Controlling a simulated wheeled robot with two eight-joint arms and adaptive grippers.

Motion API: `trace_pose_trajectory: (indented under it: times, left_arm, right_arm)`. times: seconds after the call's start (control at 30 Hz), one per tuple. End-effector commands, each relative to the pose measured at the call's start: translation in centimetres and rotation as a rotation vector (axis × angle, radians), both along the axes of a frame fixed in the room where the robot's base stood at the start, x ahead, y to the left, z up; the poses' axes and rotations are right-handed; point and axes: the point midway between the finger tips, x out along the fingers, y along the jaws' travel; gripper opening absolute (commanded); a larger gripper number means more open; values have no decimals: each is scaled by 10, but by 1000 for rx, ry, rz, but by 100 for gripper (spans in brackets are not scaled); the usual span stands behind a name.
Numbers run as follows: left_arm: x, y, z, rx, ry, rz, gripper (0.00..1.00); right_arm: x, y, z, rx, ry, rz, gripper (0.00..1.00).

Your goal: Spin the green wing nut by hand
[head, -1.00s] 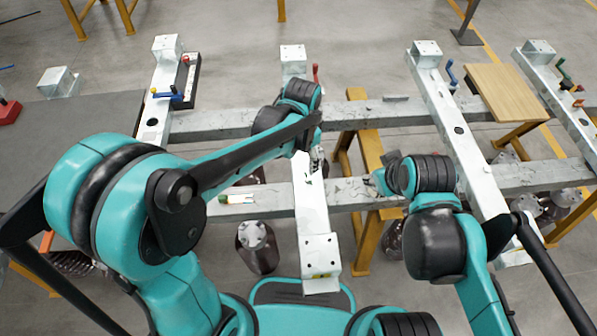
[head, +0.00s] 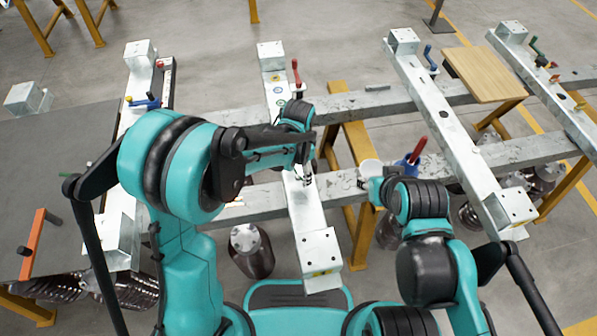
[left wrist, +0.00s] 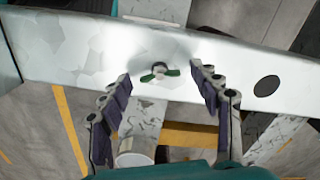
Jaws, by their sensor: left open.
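The green wing nut (left wrist: 160,74) sits on a stud on the side of a pale metal beam (left wrist: 80,50) in the left wrist view. Its two wings point left and right. My left gripper (left wrist: 160,77) is open, with one finger to each side of the nut and a gap on both sides. In the head view my left gripper (head: 303,180) is over the middle beam (head: 303,213); I cannot make out the nut there. My right gripper (head: 368,186) is beyond the cross rail, partly hidden by its own arm, and its jaws are unclear.
A white round object (head: 370,167) and a red-handled blue tool (head: 412,155) are by my right gripper. A red-handled item (head: 296,72) stands near the middle beam's far end. A wooden board (head: 482,74) lies at right. A dark table (head: 55,170) is at left.

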Motion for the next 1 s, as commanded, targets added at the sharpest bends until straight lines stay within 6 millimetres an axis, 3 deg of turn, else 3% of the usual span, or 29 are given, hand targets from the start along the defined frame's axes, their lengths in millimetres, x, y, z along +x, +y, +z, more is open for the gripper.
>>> trace_pose_trajectory:
  times: [0.17,0.37,0.77,1.0]
  left_arm:
    - [0,0,1,0,0,0,63]
    - [0,0,1,0,0,0,13]
    - [0,0,1,0,0,46,13]
    - [0,0,1,0,0,192,13]
  right_arm:
    - [0,0,1,0,0,0,38]
    - [0,0,1,-1,0,1,38]
    - [0,0,0,-1,0,1,38]
    - [0,0,1,-1,0,1,38]
